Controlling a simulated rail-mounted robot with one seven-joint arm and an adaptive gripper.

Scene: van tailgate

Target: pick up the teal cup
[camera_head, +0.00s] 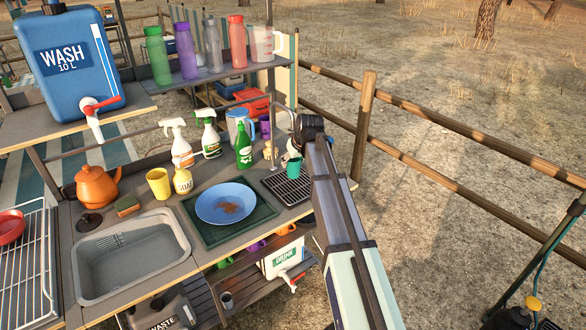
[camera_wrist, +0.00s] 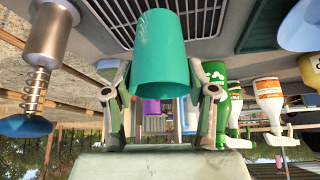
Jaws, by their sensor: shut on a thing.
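The teal cup (camera_head: 294,169) is at the right end of the counter, over the dark slatted rack (camera_head: 282,190). In the wrist view, which is upside down, the cup (camera_wrist: 162,55) sits between the two fingers of my gripper (camera_wrist: 163,92), one along each side. My gripper is shut on the cup. In the head view my gripper (camera_head: 291,160) is partly hidden behind my arm. I cannot tell whether the cup's base touches the rack.
A blue plate (camera_head: 226,203) with a brown stain lies on a green mat left of the rack. A green bottle (camera_head: 244,149), spray bottles (camera_head: 181,147) and a blue jug (camera_head: 240,127) stand behind. A shelf with several bottles is above. Open ground lies right.

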